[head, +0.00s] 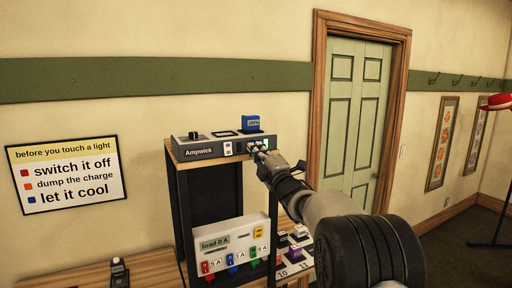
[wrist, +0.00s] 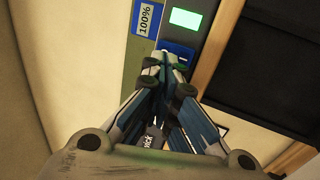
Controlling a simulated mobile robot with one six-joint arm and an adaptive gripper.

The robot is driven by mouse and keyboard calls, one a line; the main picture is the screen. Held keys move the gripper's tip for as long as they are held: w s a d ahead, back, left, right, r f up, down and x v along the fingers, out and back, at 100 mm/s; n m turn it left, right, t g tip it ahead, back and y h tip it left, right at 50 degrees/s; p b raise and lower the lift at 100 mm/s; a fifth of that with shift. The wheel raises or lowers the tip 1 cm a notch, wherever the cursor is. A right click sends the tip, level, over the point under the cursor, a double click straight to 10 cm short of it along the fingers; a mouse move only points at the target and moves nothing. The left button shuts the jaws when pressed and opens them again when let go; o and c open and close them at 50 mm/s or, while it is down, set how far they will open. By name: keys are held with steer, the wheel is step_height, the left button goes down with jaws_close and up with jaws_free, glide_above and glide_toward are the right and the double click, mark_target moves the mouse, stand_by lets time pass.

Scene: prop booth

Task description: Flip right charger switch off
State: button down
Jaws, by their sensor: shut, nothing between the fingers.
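The Ampwick charger (head: 198,152) is a grey box on top of a dark rack with a wooden top. A white switch (head: 228,148) shows on its front, left of my gripper. My gripper (head: 257,150) is shut and empty, with its tips at the right end of the charger's front. In the wrist view my gripper (wrist: 165,64) points at a blue patch (wrist: 180,49) below a lit green display (wrist: 186,19). The right switch is hidden behind the fingers, so its position cannot be told. A blue battery (head: 250,124) marked 100% sits on the charger.
Below, a white load panel (head: 232,226) with coloured switches stands in the rack. A wooden bench (head: 150,275) runs along the wall. A warning sign (head: 65,172) hangs at left. A green door (head: 352,115) is behind my arm. The floor at far right is mostly clear.

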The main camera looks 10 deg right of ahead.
steer(key=shift+w+a+r, duration=0.1)
steer(key=shift+w+r, duration=0.05)
steer(key=shift+w, duration=0.2)
steer(key=shift+w+a+r+g+p, duration=0.1)
steer(key=shift+w+r+g+p, duration=0.2)
steer(key=shift+p, duration=0.5)
steer(key=shift+r, duration=0.1)
steer(key=shift+s, duration=0.1)
steer(key=shift+f, duration=0.25)
